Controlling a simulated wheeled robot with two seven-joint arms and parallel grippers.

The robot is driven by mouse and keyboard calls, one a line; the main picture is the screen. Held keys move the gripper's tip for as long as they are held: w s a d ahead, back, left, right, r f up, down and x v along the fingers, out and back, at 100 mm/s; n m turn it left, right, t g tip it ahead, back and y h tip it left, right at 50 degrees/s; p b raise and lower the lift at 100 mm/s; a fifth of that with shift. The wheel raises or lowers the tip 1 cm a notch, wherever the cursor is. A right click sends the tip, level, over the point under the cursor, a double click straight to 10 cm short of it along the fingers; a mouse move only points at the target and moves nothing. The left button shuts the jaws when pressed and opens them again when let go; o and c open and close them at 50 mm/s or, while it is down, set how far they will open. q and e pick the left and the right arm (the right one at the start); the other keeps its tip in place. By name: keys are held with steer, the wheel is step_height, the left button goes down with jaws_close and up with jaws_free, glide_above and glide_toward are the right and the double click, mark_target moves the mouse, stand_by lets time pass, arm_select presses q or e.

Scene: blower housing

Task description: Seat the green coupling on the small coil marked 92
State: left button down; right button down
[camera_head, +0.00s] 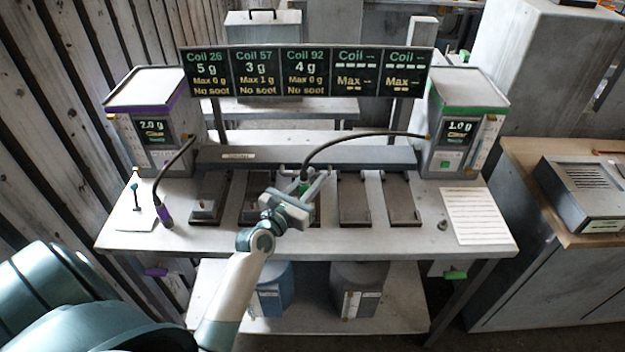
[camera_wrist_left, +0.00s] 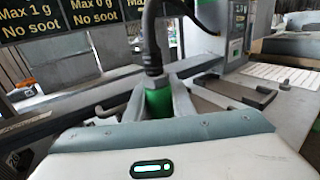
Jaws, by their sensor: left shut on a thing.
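My left gripper (camera_head: 304,182) is shut on the green coupling (camera_wrist_left: 158,103), at the end of a black hose (camera_head: 350,138) from the green-trimmed unit on the right. The coupling stands roughly upright between the fingers, and in the head view only a bit of it (camera_head: 303,187) shows. The gripper is over the middle tray of the row, below the board panel reading Coil 92 (camera_head: 306,72). The small coil marked 92 is hidden by my gripper and wrist. I cannot tell whether the coupling touches it. My right gripper is not in view.
A purple coupling (camera_head: 164,214) on a hose stands at the bench's left. The green-trimmed unit (camera_head: 462,122) is at the right, the purple-trimmed unit (camera_head: 150,118) at the left. Empty-looking dark trays (camera_head: 402,200) lie right of my gripper. A paper sheet (camera_head: 475,217) lies farther right.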

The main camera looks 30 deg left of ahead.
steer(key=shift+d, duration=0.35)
arm_select(q)
steer(key=shift+f+b, duration=0.3)
steer(key=shift+f, duration=0.05)
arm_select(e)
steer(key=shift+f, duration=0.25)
arm_select(q)
steer(key=shift+f+b, duration=0.3)
steer(key=shift+f, duration=0.1)
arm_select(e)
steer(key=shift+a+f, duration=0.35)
arm_select(q)
steer(key=shift+f+b, duration=0.45)
steer(key=shift+f, duration=0.15)
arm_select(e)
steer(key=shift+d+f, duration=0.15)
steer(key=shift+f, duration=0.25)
arm_select(q)
steer(key=c, duration=1.4)
jaws_free()
steer(key=shift+c, duration=0.2)
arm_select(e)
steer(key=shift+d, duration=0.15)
arm_select(q)
steer(key=shift+s, duration=0.2)
